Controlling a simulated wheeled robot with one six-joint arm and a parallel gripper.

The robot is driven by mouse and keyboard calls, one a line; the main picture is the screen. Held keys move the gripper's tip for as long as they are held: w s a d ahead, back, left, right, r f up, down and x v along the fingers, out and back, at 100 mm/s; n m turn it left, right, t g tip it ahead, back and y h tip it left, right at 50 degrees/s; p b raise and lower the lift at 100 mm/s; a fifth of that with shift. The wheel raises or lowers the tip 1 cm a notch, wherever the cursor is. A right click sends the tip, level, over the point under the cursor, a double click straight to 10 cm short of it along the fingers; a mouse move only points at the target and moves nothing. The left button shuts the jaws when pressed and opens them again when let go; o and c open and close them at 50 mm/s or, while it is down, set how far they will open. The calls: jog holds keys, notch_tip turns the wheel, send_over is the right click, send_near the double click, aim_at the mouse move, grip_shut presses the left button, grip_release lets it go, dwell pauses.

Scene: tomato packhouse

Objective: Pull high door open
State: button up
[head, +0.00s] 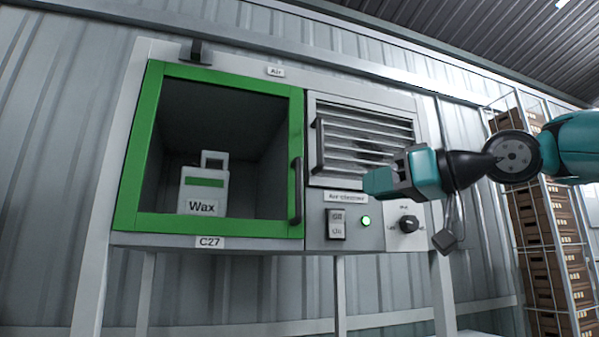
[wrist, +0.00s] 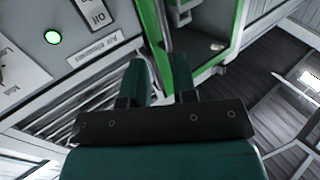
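A high wall cabinet has a green-framed door (head: 295,110) with a dark vertical handle (head: 296,190) on its right side. The door looks shut, and a white Wax container (head: 203,191) shows behind it. The green frame also shows in the wrist view (wrist: 232,35), with the dark handle (wrist: 151,22) beyond my fingertips. My gripper (head: 378,181) is in front of the louvred panel, right of the door handle and apart from it. In the wrist view its two teal fingers (wrist: 160,68) stand apart with an empty gap.
The louvred panel (head: 365,125) has its own dark handle (head: 319,146) on its left. Below are a switch (head: 336,224), a lit green lamp (head: 366,221) and a knob (head: 408,224). A rack of brown crates (head: 545,245) stands at the right.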

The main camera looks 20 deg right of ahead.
aim_at(302, 187)
jog(key=shift+n, duration=0.3)
jog(key=r+p+x, duration=0.1)
jog(key=p+x, duration=0.1)
jog(key=x, duration=0.3)
jog(key=r+p+x, duration=0.1)
jog(key=p+x, duration=0.1)
jog(key=x, duration=0.2)
jog(key=r+p+x, duration=0.1)
jog(key=x, duration=0.4)
jog(key=shift+w+a+p, duration=0.25)
jog(key=shift+w+p, duration=0.05)
jog(key=shift+p, duration=0.1)
jog(key=shift+w+a+f, duration=0.1)
jog(key=shift+w+a, duration=0.25)
jog(key=shift+w, duration=0.25)
grip_shut()
